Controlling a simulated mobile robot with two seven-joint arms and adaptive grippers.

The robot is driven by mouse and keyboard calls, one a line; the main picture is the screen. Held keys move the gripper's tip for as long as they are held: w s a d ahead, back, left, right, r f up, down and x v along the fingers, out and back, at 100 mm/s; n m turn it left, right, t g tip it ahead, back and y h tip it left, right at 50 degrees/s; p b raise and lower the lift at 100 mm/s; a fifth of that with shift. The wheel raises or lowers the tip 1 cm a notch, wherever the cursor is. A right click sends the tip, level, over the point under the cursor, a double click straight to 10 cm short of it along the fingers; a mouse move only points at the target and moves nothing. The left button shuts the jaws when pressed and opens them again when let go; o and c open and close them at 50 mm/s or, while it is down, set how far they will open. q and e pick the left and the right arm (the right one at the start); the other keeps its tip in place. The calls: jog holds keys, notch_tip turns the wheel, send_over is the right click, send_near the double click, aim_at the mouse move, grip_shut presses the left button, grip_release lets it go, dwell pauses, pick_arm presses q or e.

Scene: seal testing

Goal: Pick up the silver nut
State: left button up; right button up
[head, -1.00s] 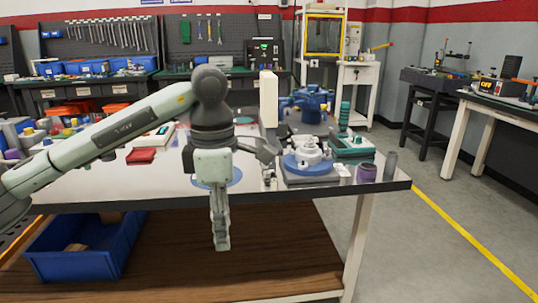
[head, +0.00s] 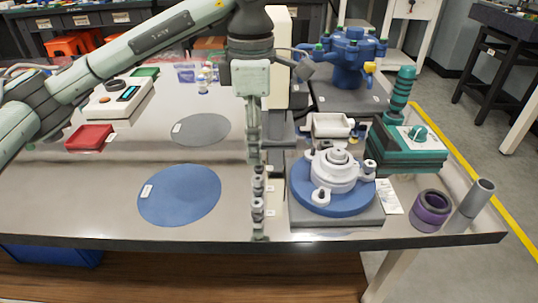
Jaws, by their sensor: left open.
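My left gripper (head: 259,236) hangs down from the arm at the middle of the head view. Its fingers are seen nearly edge-on, one in line with the other, and it is open. Small silver nut-like pieces (head: 257,190) show in a column along the lower fingers, left of the grey plate with the blue disc. The fingers overlap them in the picture, so I cannot tell whether they touch. Which piece is the silver nut is too small to tell. My right gripper is not in view.
A white flanged part (head: 334,168) sits on a blue disc (head: 299,194) right of the gripper. A purple ring (head: 431,211) and grey cylinder (head: 476,197) stand further right. A flat blue disc (head: 180,194) and grey disc (head: 200,129) lie left. The front-left tabletop is clear.

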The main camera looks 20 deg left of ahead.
aim_at(258, 180)
pick_arm(q)
jog(key=shift+w+f, duration=0.2)
jog(key=shift+w, duration=0.05)
jog(key=shift+f, duration=0.35)
notch_tip(258, 180, down, 6)
jog(key=shift+s+d+f+p, duration=0.15)
jog(key=shift+f+p, duration=0.1)
jog(key=shift+p, duration=0.25)
grip_shut()
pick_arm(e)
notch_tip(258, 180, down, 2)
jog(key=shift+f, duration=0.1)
